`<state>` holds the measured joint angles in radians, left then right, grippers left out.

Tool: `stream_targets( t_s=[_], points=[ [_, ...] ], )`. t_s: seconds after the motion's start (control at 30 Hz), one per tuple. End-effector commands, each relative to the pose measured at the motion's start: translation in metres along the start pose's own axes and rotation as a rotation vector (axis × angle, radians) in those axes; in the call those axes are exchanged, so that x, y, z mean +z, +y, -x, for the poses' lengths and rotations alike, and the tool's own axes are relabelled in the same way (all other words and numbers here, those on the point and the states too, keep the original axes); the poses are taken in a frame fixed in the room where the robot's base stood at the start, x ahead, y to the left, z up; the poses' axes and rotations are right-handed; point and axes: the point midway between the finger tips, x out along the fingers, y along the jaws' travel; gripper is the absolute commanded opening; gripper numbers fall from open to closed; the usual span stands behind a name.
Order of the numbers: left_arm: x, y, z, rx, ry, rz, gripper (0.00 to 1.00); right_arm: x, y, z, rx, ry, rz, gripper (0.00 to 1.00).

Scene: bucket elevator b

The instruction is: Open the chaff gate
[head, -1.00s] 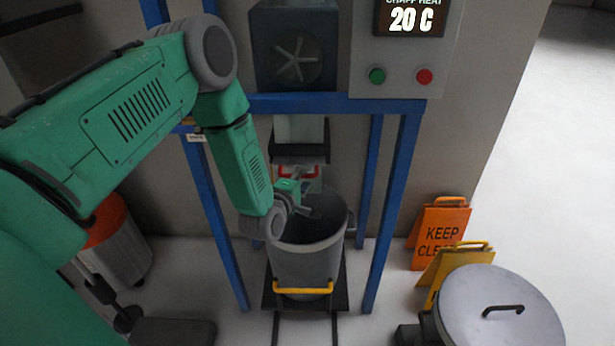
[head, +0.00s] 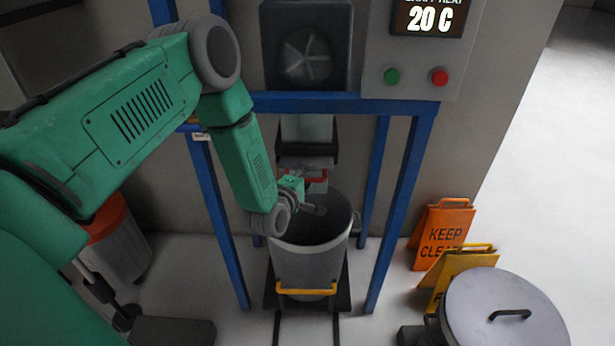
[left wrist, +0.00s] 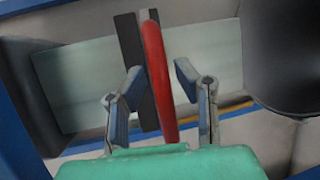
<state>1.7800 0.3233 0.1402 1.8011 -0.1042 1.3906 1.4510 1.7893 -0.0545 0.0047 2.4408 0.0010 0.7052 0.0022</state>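The chaff gate's red handle (head: 319,186) is below the dark collar (head: 307,150) of the chute, above the grey bucket (head: 310,262). My left gripper (head: 308,194) is at the handle, over the bucket's rim, and partly hides it. In the left wrist view the red handle (left wrist: 156,75) runs upright between the two fingers of my left gripper (left wrist: 158,80). The fingers are spread, with a gap on both sides of the handle. A dark plate (left wrist: 131,65) lies behind the handle. My right gripper is not in view.
Blue frame posts (head: 397,210) stand on both sides of the bucket. A control box with a green button (head: 391,76) and a red button (head: 439,77) reads 20 C. Floor signs (head: 440,236) and a lidded drum (head: 500,315) stand right. An orange-topped bin (head: 118,250) stands left.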

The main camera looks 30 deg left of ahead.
Motion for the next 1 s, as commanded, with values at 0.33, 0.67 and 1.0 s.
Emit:
stream_targets(
  t_s=[0.33,0.67,1.0],
  points=[
    [0.001,-0.001,0.003,-0.005,0.004,-0.006,0.33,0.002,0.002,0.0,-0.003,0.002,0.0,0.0],
    [-0.005,-0.003,0.057,-0.01,0.005,0.001,0.33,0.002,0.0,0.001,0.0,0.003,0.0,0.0],
    [-0.007,-0.004,0.112,-0.007,0.003,0.002,0.33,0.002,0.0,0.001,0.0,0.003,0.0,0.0]
  ],
)
